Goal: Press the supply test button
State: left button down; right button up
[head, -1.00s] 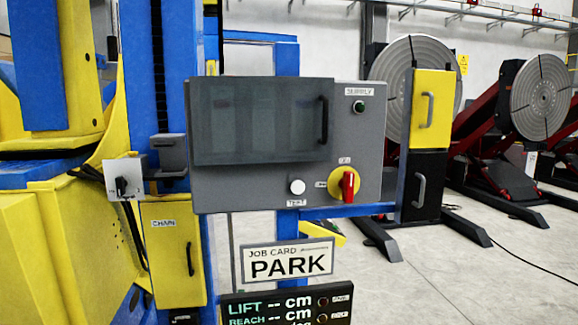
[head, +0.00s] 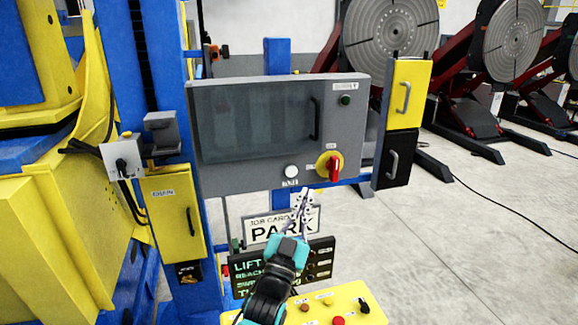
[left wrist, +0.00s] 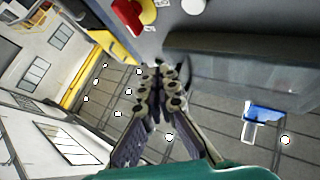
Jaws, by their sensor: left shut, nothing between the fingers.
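The grey control panel (head: 270,178) hangs on the blue post. Its white round test button (head: 291,171) sits at the lower edge, above a small TEST label. The button also shows at the top of the left wrist view (left wrist: 193,6). My left gripper (head: 303,196) is shut and empty, its tips a little below and right of the button in the head view, in front of the job card. The gripper (left wrist: 158,72) points up in the left wrist view, and its tips look apart from the button. My right gripper is not in view.
A red rotary switch (head: 335,167) on a yellow disc is right of the button. A dark door (head: 250,118) with a handle covers much of the panel. The PARK job card (head: 270,229), display (head: 318,265) and yellow button console (head: 345,292) are below.

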aim_at(291, 171)
pick_arm(q)
jog(key=shift+w+f, duration=0.1)
jog(key=shift+w+a+b, duration=0.2)
jog(key=shift+w+a, duration=0.25)
jog(key=shift+w, duration=0.95)
jog(key=shift+w+a+b, duration=0.15)
jog(key=shift+w+a, duration=0.3)
jog(key=shift+w, duration=0.9)
jog(key=shift+w+a+b, duration=0.2)
jog(key=shift+w+a, duration=0.25)
jog(key=shift+w, duration=0.95)
jog(key=shift+w, duration=0.15)
jog(key=shift+w+a, duration=0.15)
jog(key=shift+w, duration=0.1)
jog(key=shift+w+a, duration=0.15)
jog(key=shift+w, duration=0.25)
jog(key=shift+s, duration=0.1)
jog(key=shift+s+d+b, duration=0.3)
jog(key=shift+s, duration=0.4)
jog(key=shift+s, duration=0.1)
